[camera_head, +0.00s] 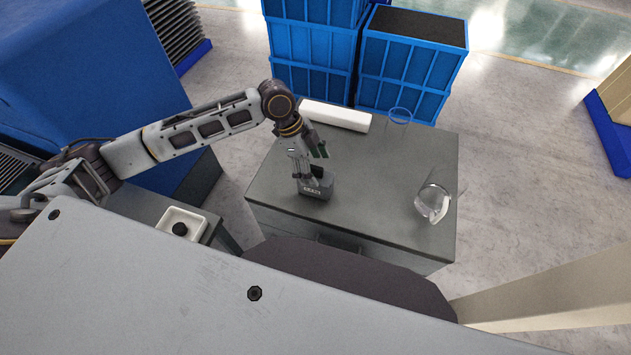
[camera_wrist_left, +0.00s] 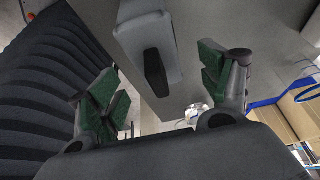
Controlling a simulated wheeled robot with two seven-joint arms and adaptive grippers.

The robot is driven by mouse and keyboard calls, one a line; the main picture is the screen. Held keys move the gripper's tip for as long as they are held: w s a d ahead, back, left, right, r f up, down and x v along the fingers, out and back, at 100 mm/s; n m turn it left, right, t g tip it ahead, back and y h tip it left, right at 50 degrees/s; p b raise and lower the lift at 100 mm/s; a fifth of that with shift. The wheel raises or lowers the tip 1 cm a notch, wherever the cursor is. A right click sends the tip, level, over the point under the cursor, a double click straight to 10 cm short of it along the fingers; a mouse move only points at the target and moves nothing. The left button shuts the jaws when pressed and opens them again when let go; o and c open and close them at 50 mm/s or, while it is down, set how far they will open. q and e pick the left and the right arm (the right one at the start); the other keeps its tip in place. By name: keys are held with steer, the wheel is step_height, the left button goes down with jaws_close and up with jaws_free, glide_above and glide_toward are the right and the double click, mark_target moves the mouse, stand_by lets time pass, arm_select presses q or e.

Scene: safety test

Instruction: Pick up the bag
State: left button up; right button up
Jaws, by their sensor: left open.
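No thing reads surely as a bag. A clear, shiny thing with a whitish part (camera_head: 434,203) stands on the right of the grey table (camera_head: 385,165); I cannot tell if it is a bag or a vessel. A dark grey, box-like thing with a small label (camera_head: 317,187) sits near the table's left front. My left gripper (camera_head: 318,150) is open just above it, its green pads apart. In the left wrist view a grey block with a black inset (camera_wrist_left: 150,45) lies beyond the open left gripper (camera_wrist_left: 160,85), not between the pads. My right gripper is not seen.
A white long block (camera_head: 336,116) lies at the table's back left. A clear vessel with a blue rim (camera_head: 400,116) stands at the back. Blue crates (camera_head: 410,70) stand behind the table. A white tray (camera_head: 182,224) is at lower left. The table's middle is clear.

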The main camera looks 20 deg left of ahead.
mark_target(319, 176)
arm_select(q)
steer(key=shift+f, duration=0.1)
steer(key=shift+p+x, duration=0.3)
steer(key=shift+x, duration=2.2)
steer(key=shift+s, duration=0.1)
steer(key=c, duration=1.5)
steer(key=shift+r, duration=5.1)
steer(key=shift+n, duration=0.3)
